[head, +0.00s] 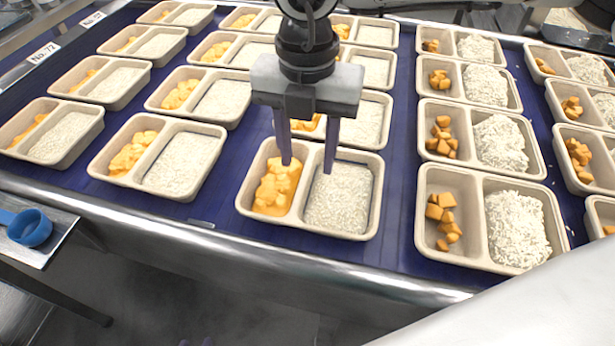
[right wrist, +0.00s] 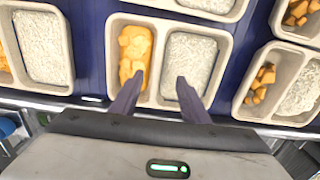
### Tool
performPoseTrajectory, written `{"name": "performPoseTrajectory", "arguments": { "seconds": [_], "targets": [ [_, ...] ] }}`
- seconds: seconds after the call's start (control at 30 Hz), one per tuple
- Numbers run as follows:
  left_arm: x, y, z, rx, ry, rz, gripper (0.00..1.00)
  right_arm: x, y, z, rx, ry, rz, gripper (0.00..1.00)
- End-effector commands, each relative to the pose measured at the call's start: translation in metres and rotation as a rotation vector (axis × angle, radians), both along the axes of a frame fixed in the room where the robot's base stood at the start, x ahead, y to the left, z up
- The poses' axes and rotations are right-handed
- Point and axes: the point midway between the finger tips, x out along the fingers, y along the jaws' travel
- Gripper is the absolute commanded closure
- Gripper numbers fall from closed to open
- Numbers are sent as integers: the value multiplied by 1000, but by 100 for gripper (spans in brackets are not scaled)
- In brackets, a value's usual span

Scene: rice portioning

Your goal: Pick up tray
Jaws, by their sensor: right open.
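A beige two-compartment tray (head: 297,195) stands at the front edge of the blue belt, with yellow-orange chunks and sauce in its left compartment and white rice in its right. It also shows in the right wrist view (right wrist: 158,45). My right gripper (head: 307,167) is over this tray, pointing down, its fingers apart with nothing held between them. In the right wrist view its fingertips (right wrist: 159,78) appear either side of the tray's divider. I cannot tell whether they touch the tray. My left gripper is not in view.
Several similar trays stand in rows on the blue belt (head: 398,220). Close neighbours are a tray on the left (head: 205,133) and one with orange cubes on the right (head: 428,243). A metal rail (head: 215,243) runs along the front. A blue-ended utensil (head: 30,229) lies at far left.

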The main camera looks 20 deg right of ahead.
Motion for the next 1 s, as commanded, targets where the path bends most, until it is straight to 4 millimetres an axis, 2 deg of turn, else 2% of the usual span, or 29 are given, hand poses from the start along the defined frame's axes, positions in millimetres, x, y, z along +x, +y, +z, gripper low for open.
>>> {"name": "performPoseTrajectory", "arguments": {
  "seconds": [0.27, 0.5, 0.8, 0.87, 1.0],
  "targets": [
    [-5, 0, 2, -1, 10, 1, 69, 1, 2, -24, -1, 2, 1, 58],
    [-2, 2, 9, -1, 2, 4, 69, 3, 5, -59, 0, 1, 1, 58],
    [4, 3, 11, 0, -9, 6, 69, 3, 5, -65, 1, -1, 1, 58],
    [4, 3, 10, 0, -9, 6, 69, 3, 5, -65, 1, -1, 1, 67],
    [4, 3, 10, 1, -7, 5, 69, 3, 5, -64, 1, -1, 1, 90]
  ]
}}
